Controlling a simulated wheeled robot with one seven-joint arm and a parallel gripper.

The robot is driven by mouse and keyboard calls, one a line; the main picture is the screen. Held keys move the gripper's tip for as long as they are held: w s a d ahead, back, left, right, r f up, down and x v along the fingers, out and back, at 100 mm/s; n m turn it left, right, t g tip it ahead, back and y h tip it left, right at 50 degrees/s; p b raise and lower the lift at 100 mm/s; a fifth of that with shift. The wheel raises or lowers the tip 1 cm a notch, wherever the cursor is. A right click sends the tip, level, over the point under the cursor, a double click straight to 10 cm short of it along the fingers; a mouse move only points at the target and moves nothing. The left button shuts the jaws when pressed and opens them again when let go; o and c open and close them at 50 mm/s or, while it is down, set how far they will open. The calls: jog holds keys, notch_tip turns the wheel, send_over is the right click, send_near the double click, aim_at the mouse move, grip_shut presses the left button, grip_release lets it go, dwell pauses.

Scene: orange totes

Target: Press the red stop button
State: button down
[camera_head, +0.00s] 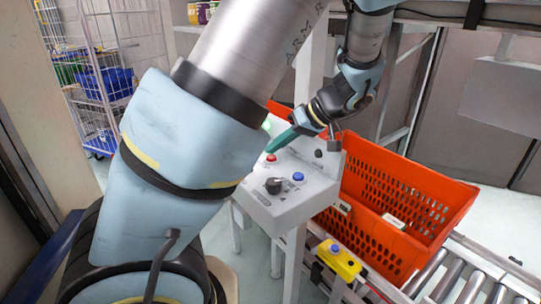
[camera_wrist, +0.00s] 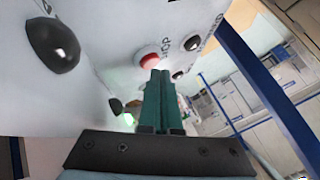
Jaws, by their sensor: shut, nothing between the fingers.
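The red stop button (camera_head: 271,157) sits on the sloped face of a white control box (camera_head: 252,197), left of the blue button (camera_head: 298,177) and above the black knob (camera_head: 273,186). In the wrist view, the red button (camera_wrist: 149,61) shows beside lettering that looks like "STOP". My gripper (camera_head: 268,149) has teal fingers held together, empty, pointing down at the panel with the tips just above the red button. In the wrist view, the tips (camera_wrist: 160,74) overlap the button's lower edge. I cannot tell whether they touch it or whether it is pressed in.
An orange tote (camera_head: 400,213) stands right of the box by the roller conveyor (camera_head: 450,270). A yellow box (camera_head: 340,260) with a blue button is mounted below. A wire cage trolley (camera_head: 100,75) stands at the back left. My arm covers much of the left and centre.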

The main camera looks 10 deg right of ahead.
aim_at(275, 159)
jog(key=shift+s+a+f, duration=0.2)
jog(key=shift+s+f, duration=0.2)
jog(key=shift+f, duration=0.2)
jog(key=shift+w+d+r+p, duration=0.1)
jog(key=shift+r+p, duration=0.45)
jog(key=shift+p, duration=0.15)
notch_tip(275, 159, up, 5)
jog(key=p, duration=0.3)
jog(key=shift+w+f, duration=0.15)
jog(key=shift+f, duration=0.05)
jog(key=s+a+f+g+h, duration=0.1)
jog(key=a, duration=0.1)
jog(key=s+a+f+m+g+h, duration=0.1)
jog(key=a, duration=0.1)
jog(key=s+a+f+m+g+h, duration=0.1)
jog(key=a, duration=0.2)
jog(key=shift+f, duration=0.1)
jog(key=s+a+r+m+t+h, duration=0.1)
jog(key=s+a+m+h, duration=0.2)
jog(key=a+h, duration=0.2)
jog(key=shift+s+a+r+m, duration=0.25)
jog(key=shift+s+a+m, duration=0.15)
jog(key=shift+a, duration=0.55)
jog(key=shift+w, duration=0.1)
